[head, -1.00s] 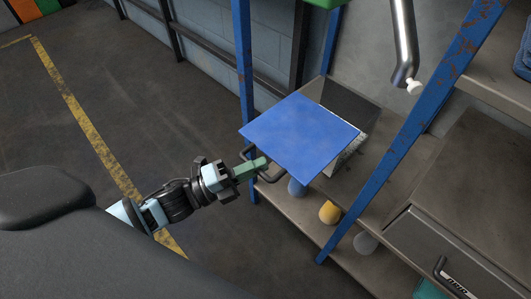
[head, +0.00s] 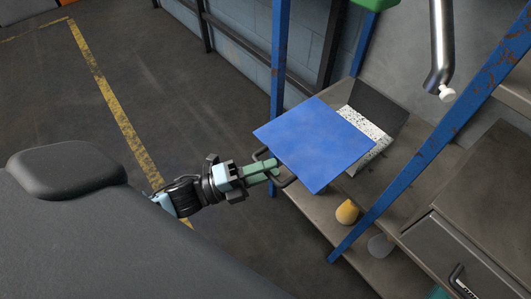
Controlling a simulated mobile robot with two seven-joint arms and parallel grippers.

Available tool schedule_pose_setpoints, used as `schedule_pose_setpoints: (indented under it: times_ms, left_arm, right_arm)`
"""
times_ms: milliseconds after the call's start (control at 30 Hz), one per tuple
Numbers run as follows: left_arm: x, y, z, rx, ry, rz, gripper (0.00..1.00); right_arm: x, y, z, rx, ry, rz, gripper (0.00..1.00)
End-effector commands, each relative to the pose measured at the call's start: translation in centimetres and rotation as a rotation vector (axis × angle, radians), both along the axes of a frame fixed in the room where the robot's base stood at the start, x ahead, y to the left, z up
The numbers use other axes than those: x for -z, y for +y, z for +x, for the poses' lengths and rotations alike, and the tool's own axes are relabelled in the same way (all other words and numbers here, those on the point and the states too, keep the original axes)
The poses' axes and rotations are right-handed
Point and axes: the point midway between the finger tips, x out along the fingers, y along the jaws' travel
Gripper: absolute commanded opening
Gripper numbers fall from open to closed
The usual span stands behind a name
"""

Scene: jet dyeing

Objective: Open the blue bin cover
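The blue bin cover (head: 315,143) is a flat blue panel on the shelf unit, with a dark loop handle (head: 291,182) at its left edge. Beyond its right edge, part of the bin shows open, with white speckled contents (head: 366,133) and a dark inner wall (head: 377,105). The rest of the bin is hidden under the cover. My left gripper (head: 273,172) reaches in from the left, its green fingers at the handle and seemingly closed around its bar. My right gripper is out of view.
Blue rusted posts (head: 395,190) stand on both sides of the bin. A metal pipe (head: 440,45) hangs at the upper right, above a drawer (head: 452,255). A yellow object (head: 347,212) sits on the lower shelf. Floor at the left is clear.

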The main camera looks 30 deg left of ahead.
Motion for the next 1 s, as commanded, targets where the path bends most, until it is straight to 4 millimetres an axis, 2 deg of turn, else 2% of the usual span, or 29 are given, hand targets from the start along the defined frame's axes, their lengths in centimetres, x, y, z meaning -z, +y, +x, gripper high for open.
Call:
schedule_pose_setpoints:
  times_ms: [267, 700, 1000]
  left_arm:
    - [0.2, 0.3, -0.4, 0.0, 0.002, 0.001, 0.34]
    - [1.3, 4.3, -4.7, -0.001, 0.003, 0.0, 0.34]
    - [1.4, 5.2, -5.7, 0.001, -0.001, 0.0, 0.34]
  right_arm:
    - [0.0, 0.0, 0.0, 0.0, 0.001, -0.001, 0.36]
    - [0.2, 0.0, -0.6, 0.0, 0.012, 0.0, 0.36]
    - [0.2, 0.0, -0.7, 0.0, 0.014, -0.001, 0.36]
